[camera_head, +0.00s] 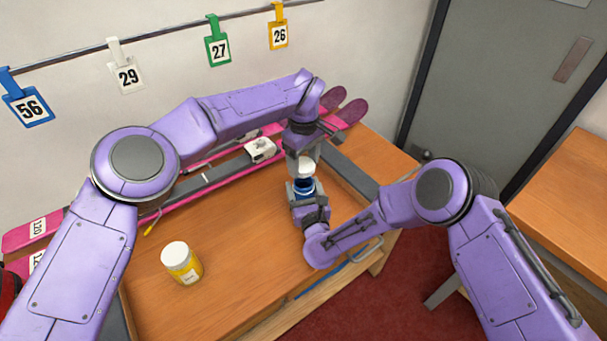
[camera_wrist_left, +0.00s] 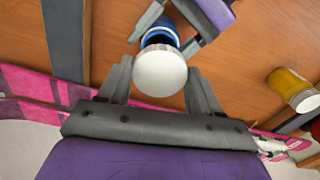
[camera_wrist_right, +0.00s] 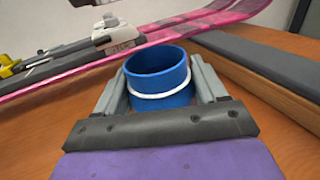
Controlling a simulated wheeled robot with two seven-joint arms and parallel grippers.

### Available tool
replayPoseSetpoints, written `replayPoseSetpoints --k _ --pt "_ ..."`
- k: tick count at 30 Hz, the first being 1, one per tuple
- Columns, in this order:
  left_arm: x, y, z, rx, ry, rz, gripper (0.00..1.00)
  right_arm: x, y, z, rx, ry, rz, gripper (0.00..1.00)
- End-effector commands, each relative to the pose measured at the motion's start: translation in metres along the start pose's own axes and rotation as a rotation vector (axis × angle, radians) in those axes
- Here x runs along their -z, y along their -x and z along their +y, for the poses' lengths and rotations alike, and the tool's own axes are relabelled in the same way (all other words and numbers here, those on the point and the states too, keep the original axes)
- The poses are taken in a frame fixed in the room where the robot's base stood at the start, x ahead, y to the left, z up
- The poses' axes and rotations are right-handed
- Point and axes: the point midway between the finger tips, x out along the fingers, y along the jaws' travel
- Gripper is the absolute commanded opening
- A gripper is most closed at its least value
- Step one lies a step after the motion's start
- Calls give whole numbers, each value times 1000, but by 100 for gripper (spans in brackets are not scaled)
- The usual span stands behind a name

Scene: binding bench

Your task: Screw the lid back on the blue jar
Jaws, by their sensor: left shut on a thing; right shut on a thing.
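The blue jar (camera_head: 304,187) stands upright at the far right part of the bench, its open mouth up. In the right wrist view the blue jar (camera_wrist_right: 158,88) has a white band and sits between the fingers of my right gripper (camera_wrist_right: 160,85), which is shut on it. My left gripper (camera_head: 302,157) is shut on the white lid (camera_head: 305,167), holding it above the jar's mouth. The lid (camera_wrist_left: 160,70) also shows in the left wrist view, with the jar (camera_wrist_left: 160,33) partly hidden behind it. The lid is out of the right wrist view.
A yellow jar with a white lid (camera_head: 181,263) stands at the front left of the bench (camera_head: 237,250). Pink skis (camera_head: 220,170) with bindings lie along the back. A dark grey strip (camera_head: 347,172) lies to the right. Numbered tags hang on the wall rail.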

Motion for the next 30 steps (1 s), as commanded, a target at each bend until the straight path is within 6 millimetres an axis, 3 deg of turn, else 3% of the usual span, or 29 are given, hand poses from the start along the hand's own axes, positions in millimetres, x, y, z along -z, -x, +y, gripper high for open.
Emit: replayPoseSetpoints --k 6,20,30 --pt "-2 -28 0 0 -1 -1 36 0 0 0 0 0 0 16" --pt "-2 -29 0 0 0 0 36 0 0 0 0 0 0 16" --pt "-2 -46 0 1 1 -1 36 0 0 0 0 0 0 16"
